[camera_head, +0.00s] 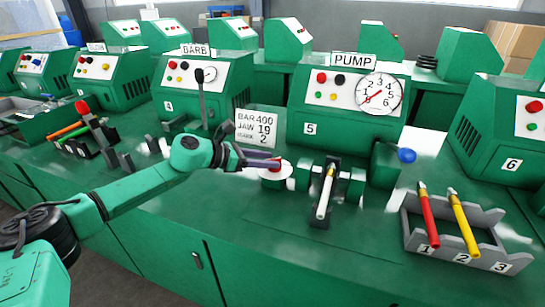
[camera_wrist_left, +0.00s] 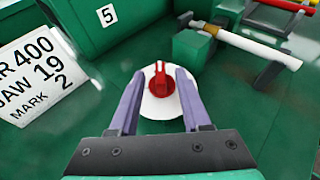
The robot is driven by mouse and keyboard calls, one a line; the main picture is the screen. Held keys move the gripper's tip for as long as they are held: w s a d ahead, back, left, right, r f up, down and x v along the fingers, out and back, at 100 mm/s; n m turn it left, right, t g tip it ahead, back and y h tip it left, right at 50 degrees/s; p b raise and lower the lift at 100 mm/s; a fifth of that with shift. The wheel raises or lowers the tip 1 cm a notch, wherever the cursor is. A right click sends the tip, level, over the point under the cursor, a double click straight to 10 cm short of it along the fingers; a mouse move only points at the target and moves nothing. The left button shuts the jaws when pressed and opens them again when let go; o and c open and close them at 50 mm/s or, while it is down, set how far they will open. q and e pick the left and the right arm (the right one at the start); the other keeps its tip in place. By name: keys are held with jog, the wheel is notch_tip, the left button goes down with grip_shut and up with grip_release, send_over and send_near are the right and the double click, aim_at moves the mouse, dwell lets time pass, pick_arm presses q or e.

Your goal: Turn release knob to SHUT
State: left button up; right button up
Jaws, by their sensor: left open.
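The release knob (camera_wrist_left: 159,79) is red with a white stripe across it and sits on a round white dial (camera_wrist_left: 162,110). In the head view the knob (camera_head: 276,166) is partly covered by my fingers. My left gripper (camera_wrist_left: 160,72) is open, with one purple finger on each side of the knob. Whether the fingers touch it I cannot tell. In the head view my left gripper (camera_head: 272,161) reaches in from the left over the bench. No SHUT marking can be read on the dial. My right gripper is not in view.
The crimper unit 5 (camera_head: 310,145) with its PUMP gauge (camera_head: 379,94) stands behind. A white-and-yellow piece (camera_head: 326,192) lies in a clamp right of the knob. A card (camera_head: 256,126) stands left. A rack (camera_head: 410,235) holds red and yellow pieces.

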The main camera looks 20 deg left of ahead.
pick_arm(q)
jog(key=shift+x, duration=1.05)
jog(key=shift+c, duration=0.3)
